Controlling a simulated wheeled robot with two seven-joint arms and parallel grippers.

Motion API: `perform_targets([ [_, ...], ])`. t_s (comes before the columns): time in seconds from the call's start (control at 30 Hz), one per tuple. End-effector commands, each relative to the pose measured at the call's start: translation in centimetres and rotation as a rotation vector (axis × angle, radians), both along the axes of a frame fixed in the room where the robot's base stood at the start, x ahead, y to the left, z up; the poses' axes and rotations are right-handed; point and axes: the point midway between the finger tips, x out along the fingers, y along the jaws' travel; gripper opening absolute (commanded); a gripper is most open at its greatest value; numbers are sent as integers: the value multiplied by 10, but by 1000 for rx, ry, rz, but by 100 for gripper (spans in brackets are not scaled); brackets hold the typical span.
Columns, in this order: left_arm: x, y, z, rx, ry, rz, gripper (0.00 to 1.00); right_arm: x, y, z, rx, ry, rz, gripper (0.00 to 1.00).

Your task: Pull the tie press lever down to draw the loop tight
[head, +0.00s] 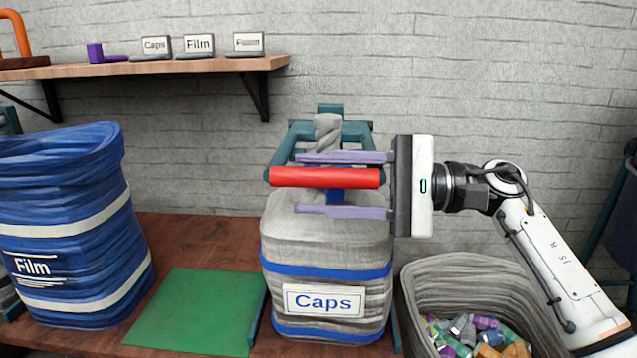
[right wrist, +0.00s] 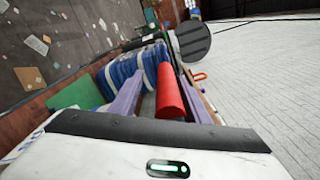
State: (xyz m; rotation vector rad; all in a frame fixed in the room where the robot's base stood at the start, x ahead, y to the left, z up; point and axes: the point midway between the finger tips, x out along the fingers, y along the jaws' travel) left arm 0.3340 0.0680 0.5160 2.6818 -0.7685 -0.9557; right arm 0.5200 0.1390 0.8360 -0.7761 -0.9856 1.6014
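The tie press (head: 330,112) is a teal frame behind and around the grey Caps bag (head: 325,252). The bag's twisted neck (head: 327,133) stands up through it. The lever's red bar (head: 325,177) lies level across the front of the neck. A blue band (head: 336,195) shows just below the bar; whether it is the loop I cannot tell. My right gripper (head: 300,184) comes in from the right, its purple fingers open, one above and one below the bar. In the right wrist view the bar (right wrist: 170,92) lies between both fingers with gaps. My left gripper is not in view.
A blue Film bag (head: 75,225) stands at left, beside a green mat (head: 195,312) on the brown table. A grey bin (head: 470,275) with colourful pieces is at lower right, under my right arm. A shelf (head: 150,66) with label cards is on the wall.

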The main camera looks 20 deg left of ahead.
Motion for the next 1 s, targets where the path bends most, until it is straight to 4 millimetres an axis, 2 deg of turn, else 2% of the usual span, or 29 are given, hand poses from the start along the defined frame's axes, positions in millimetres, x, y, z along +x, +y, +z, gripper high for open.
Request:
perform_targets([
  [0.13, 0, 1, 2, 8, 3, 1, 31, 6, -16, 0, -3, 2, -5, 40],
  [0.27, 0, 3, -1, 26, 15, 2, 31, 12, -40, 0, -4, 3, -7, 40],
  [0.4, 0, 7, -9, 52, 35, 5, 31, 18, -67, -1, -4, 5, -6, 40],
  [0.6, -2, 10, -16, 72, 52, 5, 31, 24, -93, -2, -5, 5, -5, 40],
  [1.0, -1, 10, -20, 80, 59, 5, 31, 25, -100, -3, -3, 4, -4, 40],
])
